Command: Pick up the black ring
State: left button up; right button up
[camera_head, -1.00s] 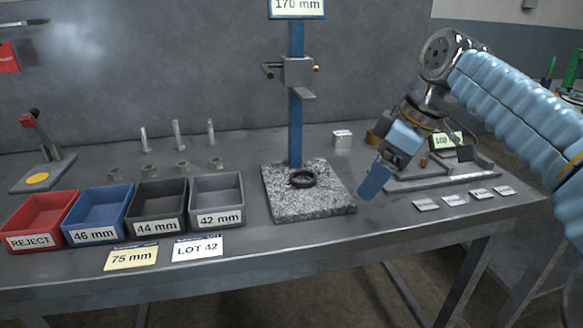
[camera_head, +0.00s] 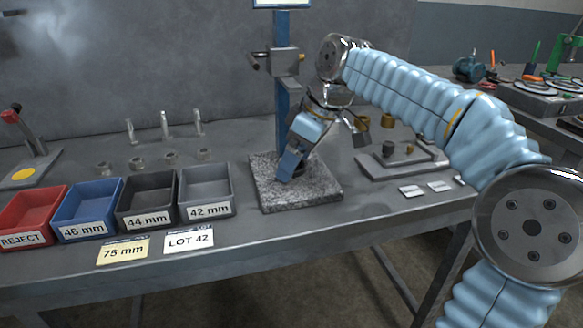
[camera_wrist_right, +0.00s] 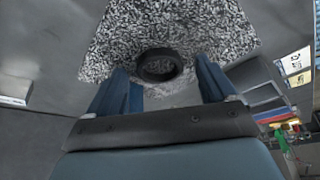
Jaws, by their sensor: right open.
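The black ring lies on the speckled granite base of the blue stand (camera_head: 283,110). In the right wrist view the ring (camera_wrist_right: 159,65) is just beyond and between the two blue fingertips of my right gripper (camera_wrist_right: 166,82), on the granite base (camera_wrist_right: 210,28). The fingers are apart with nothing between them. In the head view my right gripper (camera_head: 287,172) points down over the granite base (camera_head: 268,200) and hides most or all of the ring. My left gripper is not in view.
Red (camera_head: 31,238), blue (camera_head: 88,231), dark 44 mm (camera_head: 147,220) and grey 42 mm (camera_head: 208,211) bins stand left of the base. Cards (camera_head: 188,239) lie in front. Posts and small rings stand behind the bins. A metal fixture (camera_head: 405,165) is at right.

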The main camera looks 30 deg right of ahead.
jog(key=c, duration=1.1)
